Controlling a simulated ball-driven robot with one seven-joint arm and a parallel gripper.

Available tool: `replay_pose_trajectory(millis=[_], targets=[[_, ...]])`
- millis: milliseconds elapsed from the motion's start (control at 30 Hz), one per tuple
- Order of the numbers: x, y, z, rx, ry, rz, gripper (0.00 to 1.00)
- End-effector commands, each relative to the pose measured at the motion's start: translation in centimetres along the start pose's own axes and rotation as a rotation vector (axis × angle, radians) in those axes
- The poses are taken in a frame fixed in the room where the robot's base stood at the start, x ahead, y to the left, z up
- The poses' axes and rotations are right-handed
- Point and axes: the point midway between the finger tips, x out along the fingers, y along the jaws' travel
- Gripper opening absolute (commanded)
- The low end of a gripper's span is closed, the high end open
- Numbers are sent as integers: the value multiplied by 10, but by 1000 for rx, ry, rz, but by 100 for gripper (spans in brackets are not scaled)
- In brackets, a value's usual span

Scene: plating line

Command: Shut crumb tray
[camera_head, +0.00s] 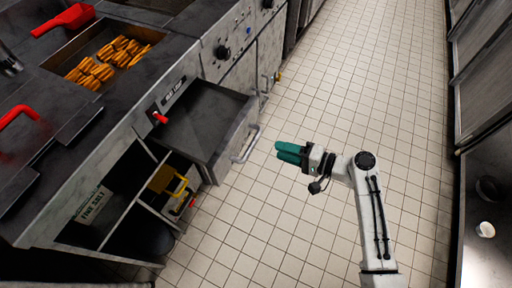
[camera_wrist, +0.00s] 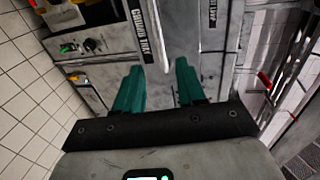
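The crumb tray (camera_head: 200,118) is a dark, shallow drawer pulled out from the left counter into the aisle. Its pale front carries a bar handle (camera_head: 246,146). My gripper (camera_head: 278,151) has teal fingers and is over the aisle floor, right of the handle and pointing at it, apparently apart from it. In the wrist view a panel marked "CRUMB TRAY" (camera_wrist: 140,34) stands ahead, at the top middle. My fingers (camera_wrist: 160,82) are spread with nothing held between them. I cannot tell the exact gap to the handle.
Fries (camera_head: 104,62) lie in a basin on the counter. A red scoop (camera_head: 66,19) and red handles are nearby. Below the tray is an open cubby with a yellow-handled item (camera_head: 168,182). The tiled aisle (camera_head: 330,90) is clear. Shelving with a small white cup (camera_head: 485,229) lines the right.

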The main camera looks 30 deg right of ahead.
Motion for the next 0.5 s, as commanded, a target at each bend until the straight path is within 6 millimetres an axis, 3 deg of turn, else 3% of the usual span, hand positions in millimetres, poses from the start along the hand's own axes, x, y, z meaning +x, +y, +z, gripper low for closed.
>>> replay_pose_trajectory(millis=[500], targets=[[83, -2, 2, -3, -5, 1, 40]])
